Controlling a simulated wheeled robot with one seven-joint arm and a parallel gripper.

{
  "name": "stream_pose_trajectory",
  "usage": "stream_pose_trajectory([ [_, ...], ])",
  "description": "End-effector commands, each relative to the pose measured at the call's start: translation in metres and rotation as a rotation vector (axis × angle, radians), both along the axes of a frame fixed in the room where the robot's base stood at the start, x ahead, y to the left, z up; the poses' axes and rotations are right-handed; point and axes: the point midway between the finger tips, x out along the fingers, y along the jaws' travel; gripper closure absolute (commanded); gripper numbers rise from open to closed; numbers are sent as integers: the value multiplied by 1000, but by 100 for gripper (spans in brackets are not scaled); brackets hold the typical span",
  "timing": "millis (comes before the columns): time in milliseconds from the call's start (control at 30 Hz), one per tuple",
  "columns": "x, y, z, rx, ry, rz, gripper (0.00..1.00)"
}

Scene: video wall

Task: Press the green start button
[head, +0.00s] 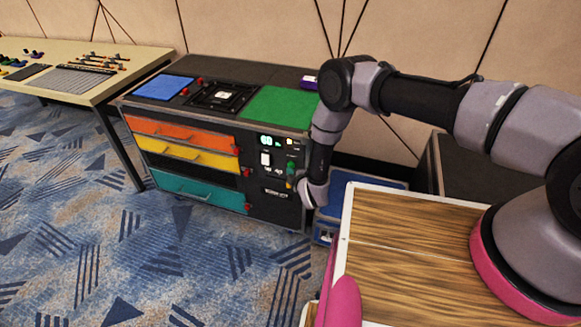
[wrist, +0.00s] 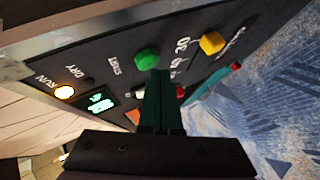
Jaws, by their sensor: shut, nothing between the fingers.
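The green start button (wrist: 147,60) is a round knob on the dark control panel (wrist: 115,75), with the word START beside it in the wrist view. My gripper (wrist: 160,74) is shut and empty, its two dark fingers together. The fingertips are right by the green button's lower edge; I cannot tell whether they touch it.
A yellow button (wrist: 211,42), a glowing amber RUN lamp (wrist: 65,92) and a lit green display (wrist: 101,101) are on the same panel. The cabinet has orange (head: 180,134), yellow (head: 182,154) and teal (head: 198,190) drawers. A wooden top (head: 400,240) stands in front.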

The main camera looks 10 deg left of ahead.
Motion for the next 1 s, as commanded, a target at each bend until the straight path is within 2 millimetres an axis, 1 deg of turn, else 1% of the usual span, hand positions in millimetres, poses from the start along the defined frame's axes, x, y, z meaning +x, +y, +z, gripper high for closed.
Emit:
stream_pose_trajectory([
  [133, -6, 1, 0, 0, 0, 0, 100],
  [467, -8, 1, 0, 1, 0, 1, 100],
  [900, -49, 5, 0, 1, 1, 2, 100],
  [1000, -55, 5, 0, 0, 1, 1, 100],
])
